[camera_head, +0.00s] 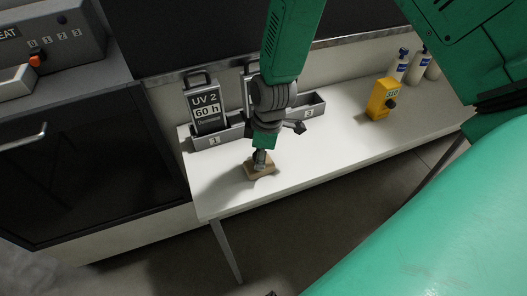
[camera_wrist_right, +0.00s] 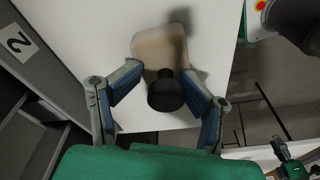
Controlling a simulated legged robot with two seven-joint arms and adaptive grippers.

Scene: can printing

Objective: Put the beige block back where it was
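The beige block (camera_head: 259,172) lies on the white table, near its front edge, in the head view. In the right wrist view the block (camera_wrist_right: 147,52) shows with a black round knob (camera_wrist_right: 166,92) on it. My right gripper (camera_head: 261,157) reaches down from above onto the block. In the right wrist view its two fingers (camera_wrist_right: 163,72) stand on either side of the knob, with gaps between them and it, so it looks open.
Grey bins labelled 1 (camera_head: 216,140) and 3 (camera_head: 310,110) stand along the table's back. A UV 2 sign (camera_head: 207,101) stands in bin 1. A yellow device (camera_head: 381,98) and white bottles (camera_head: 401,65) are at the right. The white table (camera_head: 330,150) is clear right of the block.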

